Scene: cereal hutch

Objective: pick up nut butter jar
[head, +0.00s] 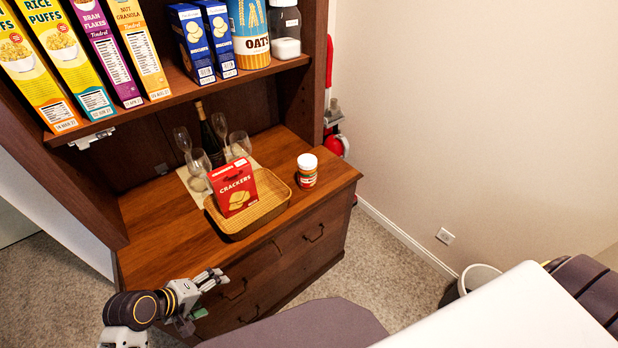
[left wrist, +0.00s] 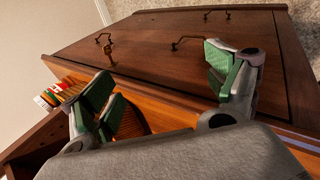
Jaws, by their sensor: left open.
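The nut butter jar (head: 307,170) is small, with a white lid and a colored label. It stands upright on the wooden hutch counter (head: 150,222), right of the wicker tray, near the counter's right end. My left gripper (head: 207,298) is open and empty, in front of the drawers, left of and well apart from the jar. Its green-padded fingers (left wrist: 163,75) are spread wide. My right gripper is not in view.
A wicker tray (head: 240,230) holds a red crackers box (head: 234,188). Glasses (head: 198,165) and a dark bottle (head: 210,135) stand behind it. Cereal boxes (head: 90,45) and an oats canister (head: 250,38) fill the shelf above. Drawer handles (head: 314,233) project from the front.

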